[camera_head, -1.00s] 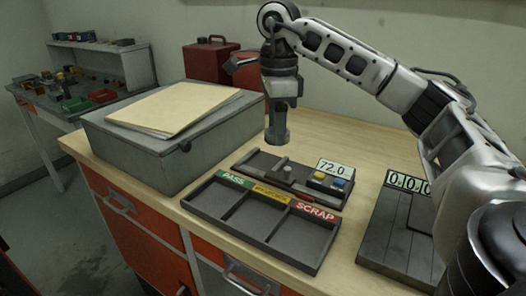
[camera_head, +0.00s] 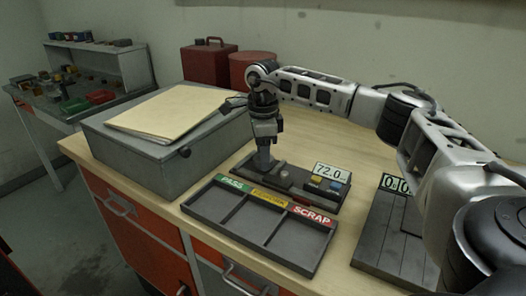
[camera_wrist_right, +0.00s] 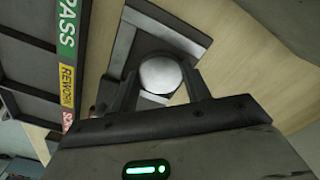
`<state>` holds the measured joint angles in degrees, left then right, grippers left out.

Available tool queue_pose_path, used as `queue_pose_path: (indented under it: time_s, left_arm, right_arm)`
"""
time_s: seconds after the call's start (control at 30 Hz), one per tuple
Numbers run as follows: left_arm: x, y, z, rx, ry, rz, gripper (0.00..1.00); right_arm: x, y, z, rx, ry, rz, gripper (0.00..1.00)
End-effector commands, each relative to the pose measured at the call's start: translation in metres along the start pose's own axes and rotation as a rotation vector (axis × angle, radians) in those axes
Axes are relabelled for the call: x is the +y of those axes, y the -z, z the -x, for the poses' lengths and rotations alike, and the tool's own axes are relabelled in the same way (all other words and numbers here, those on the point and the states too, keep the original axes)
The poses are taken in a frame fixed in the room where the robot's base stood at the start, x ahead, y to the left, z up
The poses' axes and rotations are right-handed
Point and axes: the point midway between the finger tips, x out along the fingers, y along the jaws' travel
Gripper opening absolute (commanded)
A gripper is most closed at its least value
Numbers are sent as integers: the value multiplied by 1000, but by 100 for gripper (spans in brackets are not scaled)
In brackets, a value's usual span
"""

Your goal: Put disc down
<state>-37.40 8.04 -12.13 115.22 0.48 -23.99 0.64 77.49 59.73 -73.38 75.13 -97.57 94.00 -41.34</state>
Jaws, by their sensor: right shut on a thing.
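My right gripper (camera_head: 263,163) points down over the left end of a dark gauge plate (camera_head: 300,193), close above it or at it. In the right wrist view, the gripper (camera_wrist_right: 163,88) is shut on a pale round metal disc (camera_wrist_right: 160,75), between its two fingers. The dark plate shows beneath the disc; I cannot tell whether the disc touches it. In the head view the disc is hidden by the gripper. My left gripper is not in view.
A sorting tray (camera_head: 236,222) marked PASS, REWORK and SCRAP lies in front, its compartments empty. A 72.0 display (camera_head: 328,170) and buttons stand at the plate's right. A grey box (camera_head: 140,155) with a folder is at left. A slatted device (camera_head: 385,240) stands at right.

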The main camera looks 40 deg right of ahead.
Motion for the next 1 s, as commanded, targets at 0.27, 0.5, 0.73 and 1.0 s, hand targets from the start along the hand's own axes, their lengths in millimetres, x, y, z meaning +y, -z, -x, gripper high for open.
queue_pose_path:
  time_s: [0.27,0.5,0.73,1.0]
  left_arm:
    - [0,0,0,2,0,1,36]
    - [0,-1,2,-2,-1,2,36]
    - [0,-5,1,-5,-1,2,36]
    - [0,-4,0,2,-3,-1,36]
  right_arm:
    - [0,0,-2,-1,0,0,56]
    - [0,0,-1,-1,0,0,56]
    - [-1,-1,23,-5,5,0,56]
    - [-1,-1,82,-5,4,1,56]
